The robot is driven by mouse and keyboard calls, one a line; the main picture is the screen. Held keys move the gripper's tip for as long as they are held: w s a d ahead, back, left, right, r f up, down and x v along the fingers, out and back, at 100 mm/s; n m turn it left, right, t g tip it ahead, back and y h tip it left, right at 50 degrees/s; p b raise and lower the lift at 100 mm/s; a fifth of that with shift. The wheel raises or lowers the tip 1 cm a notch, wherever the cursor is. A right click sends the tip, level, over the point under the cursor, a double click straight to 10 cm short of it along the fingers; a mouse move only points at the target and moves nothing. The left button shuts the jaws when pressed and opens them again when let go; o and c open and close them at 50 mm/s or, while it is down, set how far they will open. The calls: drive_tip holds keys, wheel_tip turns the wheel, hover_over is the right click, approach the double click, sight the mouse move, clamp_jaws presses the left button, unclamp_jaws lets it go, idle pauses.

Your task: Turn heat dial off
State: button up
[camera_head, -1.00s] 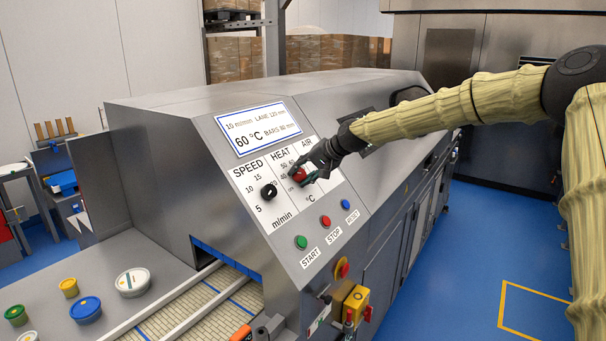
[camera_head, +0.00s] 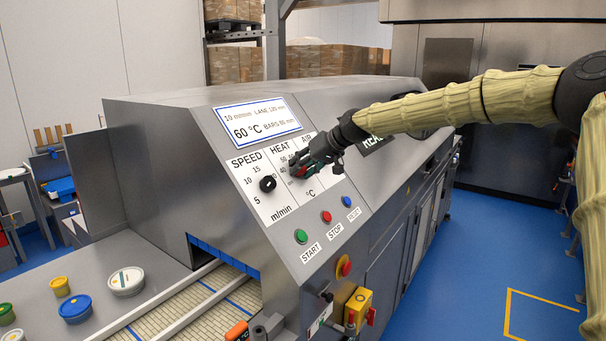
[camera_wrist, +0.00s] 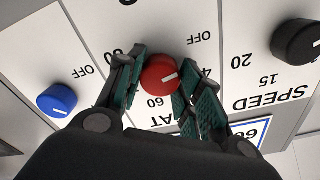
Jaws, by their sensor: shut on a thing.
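The red heat dial (camera_wrist: 159,75) sits on the white HEAT panel, and in the wrist view its white mark points to the right. The word OFF (camera_wrist: 199,38) is printed up and to the right of it. In the head view only a little red of the dial (camera_head: 303,171) shows between the fingers. My gripper (camera_wrist: 158,82) is shut on the dial, with one green-padded finger on each side. It also shows in the head view (camera_head: 308,166), reaching the panel from the right. The display (camera_head: 257,120) reads 60 °C.
The black speed dial (camera_head: 268,184) is close to the left of my gripper. A blue dial (camera_wrist: 57,100) is on the other side. Green (camera_head: 301,236), red (camera_head: 326,216) and blue (camera_head: 347,201) buttons are below. Open floor lies to the right.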

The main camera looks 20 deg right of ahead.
drive_tip(key=shift+f+n+b, duration=0.15)
drive_tip(key=shift+n+b, duration=0.2)
drive_tip(key=shift+n, duration=0.55)
drive_tip(key=o, duration=1)
drive_tip(key=shift+o, duration=0.2)
drive_tip(key=v, duration=1.2)
drive_tip(key=shift+w+d, duration=0.1)
